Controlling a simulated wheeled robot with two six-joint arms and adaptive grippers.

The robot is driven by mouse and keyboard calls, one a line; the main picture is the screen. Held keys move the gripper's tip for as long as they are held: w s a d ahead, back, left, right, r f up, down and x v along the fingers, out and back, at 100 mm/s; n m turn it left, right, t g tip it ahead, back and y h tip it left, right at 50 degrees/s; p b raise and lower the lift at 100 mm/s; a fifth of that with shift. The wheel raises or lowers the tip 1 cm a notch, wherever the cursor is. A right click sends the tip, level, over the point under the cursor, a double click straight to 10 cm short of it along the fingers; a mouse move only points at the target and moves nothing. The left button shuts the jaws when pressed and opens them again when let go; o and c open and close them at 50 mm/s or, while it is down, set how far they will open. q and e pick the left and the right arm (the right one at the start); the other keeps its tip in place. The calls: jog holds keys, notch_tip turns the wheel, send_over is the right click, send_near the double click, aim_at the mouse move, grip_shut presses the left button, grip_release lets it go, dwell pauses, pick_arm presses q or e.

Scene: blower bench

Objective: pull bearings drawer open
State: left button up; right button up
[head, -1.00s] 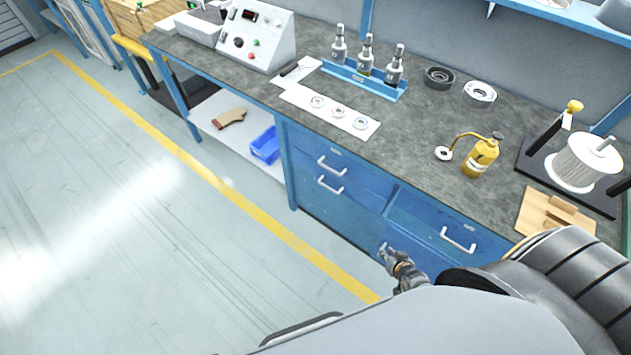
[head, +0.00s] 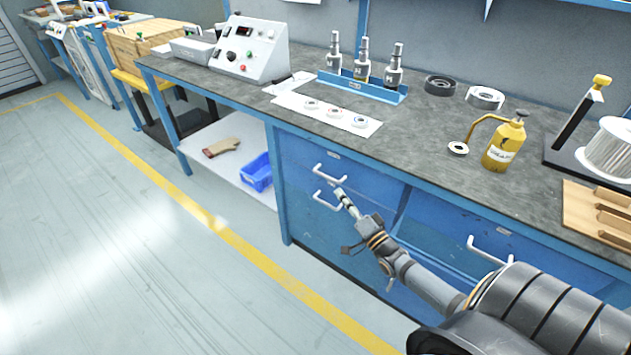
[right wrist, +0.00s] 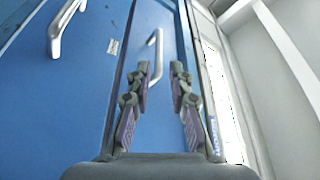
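The blue bench cabinet has an upper drawer handle (head: 330,173) and a lower drawer handle (head: 325,201) on its left part. Another white handle (head: 487,252) is on the right drawer. The drawer labels are too small to read, so I cannot tell which is the bearings drawer. The left drawer fronts look shut. My right gripper (head: 342,196) is in front of the left drawers, by the right end of the lower handle. In the right wrist view, its fingers (right wrist: 158,72) are open, with one handle (right wrist: 155,55) showing in the gap beyond the tips. My left gripper is out of view.
A blue bin (head: 257,173) sits on the white shelf to the left. The floor before the drawers is clear.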

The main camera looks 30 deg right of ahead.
aim_at(326, 177)
jog(key=b+x, duration=0.1)
jog(key=x, duration=0.3)
jog(key=b+x, duration=0.1)
jog(key=x, duration=0.3)
jog(key=shift+w+f, duration=0.1)
jog(key=shift+w, duration=0.35)
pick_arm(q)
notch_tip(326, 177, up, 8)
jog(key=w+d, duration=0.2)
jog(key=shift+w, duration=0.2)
pick_arm(e)
jog(key=shift+w, duration=0.2)
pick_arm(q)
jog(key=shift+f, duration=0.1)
pick_arm(e)
grip_shut()
